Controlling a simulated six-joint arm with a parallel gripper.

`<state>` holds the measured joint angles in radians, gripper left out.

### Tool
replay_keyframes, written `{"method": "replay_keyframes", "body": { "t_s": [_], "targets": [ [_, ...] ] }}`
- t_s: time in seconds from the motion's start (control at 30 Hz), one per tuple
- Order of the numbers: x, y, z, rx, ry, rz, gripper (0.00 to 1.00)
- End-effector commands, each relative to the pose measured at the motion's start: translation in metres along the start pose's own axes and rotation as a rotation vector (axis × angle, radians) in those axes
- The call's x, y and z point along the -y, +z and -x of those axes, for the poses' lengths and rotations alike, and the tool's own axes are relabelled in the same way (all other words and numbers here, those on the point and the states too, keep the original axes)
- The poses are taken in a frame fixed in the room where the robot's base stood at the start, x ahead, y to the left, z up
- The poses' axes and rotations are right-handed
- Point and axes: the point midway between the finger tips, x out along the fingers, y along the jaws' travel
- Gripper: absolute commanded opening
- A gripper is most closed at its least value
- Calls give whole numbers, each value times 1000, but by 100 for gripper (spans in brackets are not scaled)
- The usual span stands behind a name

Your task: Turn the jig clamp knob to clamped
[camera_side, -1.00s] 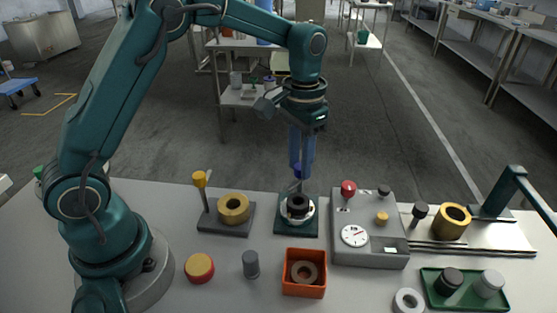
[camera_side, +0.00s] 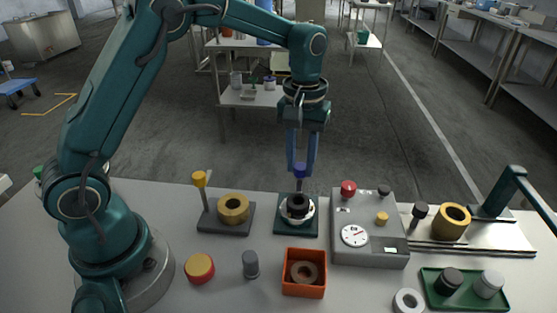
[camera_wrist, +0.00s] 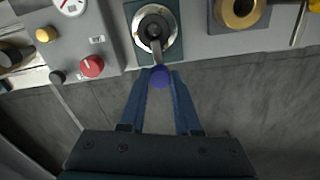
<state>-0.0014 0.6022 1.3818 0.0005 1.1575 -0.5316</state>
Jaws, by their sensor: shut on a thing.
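The jig (camera_side: 283,231) is a dark green plate holding a pale ring with a black collar (camera_side: 298,204). I cannot read any clamped or unclamped mark. The fingers partly hide the knob in the side view.
A grey box (camera_side: 370,250) with a gauge and a red knob (camera_side: 348,188) stands close right. A base with a brass ring (camera_side: 233,208) and yellow-knobbed lever (camera_side: 200,180) stands left. An orange bin (camera_side: 304,289) is in front. The space behind the table edge is open.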

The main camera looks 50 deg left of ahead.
Motion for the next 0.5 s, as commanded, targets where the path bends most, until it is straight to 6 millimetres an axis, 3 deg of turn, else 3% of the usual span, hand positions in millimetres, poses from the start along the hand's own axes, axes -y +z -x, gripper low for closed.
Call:
{"method": "replay_keyframes", "body": {
  "t_s": [0.4, 0.43, 0.5],
  "targets": [
    [0, 0, 1, 2, 1, 9, 0],
    [0, 0, 1, 2, 1, 9, 43],
    [0, 0, 1, 1, 1, 8, 62]
  ]
}}
